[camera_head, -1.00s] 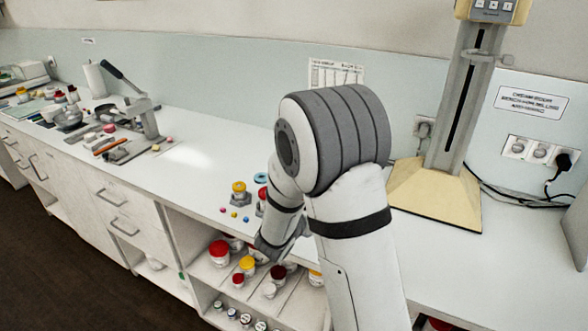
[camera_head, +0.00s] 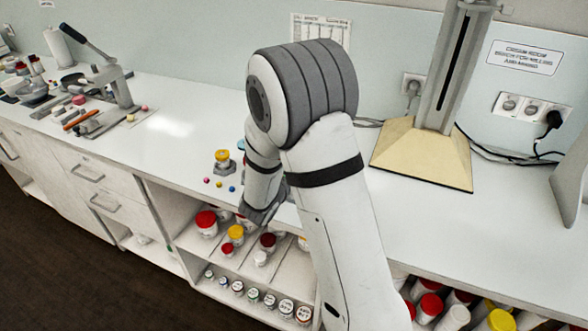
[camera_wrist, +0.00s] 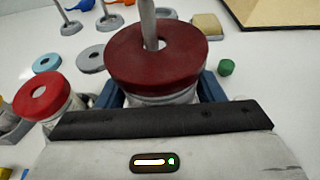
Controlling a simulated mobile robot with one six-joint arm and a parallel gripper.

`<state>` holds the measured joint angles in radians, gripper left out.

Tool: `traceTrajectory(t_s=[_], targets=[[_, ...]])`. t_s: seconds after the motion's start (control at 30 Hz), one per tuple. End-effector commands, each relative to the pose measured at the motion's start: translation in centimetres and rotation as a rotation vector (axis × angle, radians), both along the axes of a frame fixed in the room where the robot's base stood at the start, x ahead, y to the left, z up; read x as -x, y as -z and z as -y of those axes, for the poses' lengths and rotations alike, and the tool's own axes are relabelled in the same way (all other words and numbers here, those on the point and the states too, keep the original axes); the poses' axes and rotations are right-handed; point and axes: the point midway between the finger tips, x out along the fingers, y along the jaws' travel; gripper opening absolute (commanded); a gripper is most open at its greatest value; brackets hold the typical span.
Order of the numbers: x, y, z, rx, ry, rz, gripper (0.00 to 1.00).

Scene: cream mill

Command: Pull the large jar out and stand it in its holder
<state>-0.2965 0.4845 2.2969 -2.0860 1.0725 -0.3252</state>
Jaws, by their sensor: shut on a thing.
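A large jar with a dark red lid (camera_wrist: 125,62) is in the middle of the wrist view. My gripper (camera_wrist: 158,88) is shut on it, with blue fingers on either side below the lid. A grey rod (camera_wrist: 148,18) meets the pale centre of the lid in the picture; I cannot tell whether it enters it. The jar's lower part is hidden, so I cannot tell what is under it. A smaller red-lidded jar (camera_wrist: 62,108) stands to the left. In the head view my arm hides the gripper and held jar. A yellow-lidded jar (camera_head: 222,155) sits in a grey holder (camera_head: 223,169).
The mill's beige base (camera_head: 425,155) and column stand on the worktop at right. Several lidded jars (camera_head: 206,223) fill the shelves below. A green cap (camera_wrist: 226,67), blue ring (camera_wrist: 46,64) and grey ring (camera_wrist: 90,54) lie around the held jar.

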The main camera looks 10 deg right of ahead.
Motion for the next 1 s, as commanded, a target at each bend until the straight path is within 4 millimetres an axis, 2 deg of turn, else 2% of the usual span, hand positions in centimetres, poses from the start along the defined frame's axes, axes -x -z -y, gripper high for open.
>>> traceTrajectory(t_s=[0.57, 1.0], targets=[[-0.03, 0.14, -0.09, 0.000, -0.002, 0.001, 0.34], [-0.03, 1.02, -0.14, 0.000, -0.003, 0.001, 0.34]])
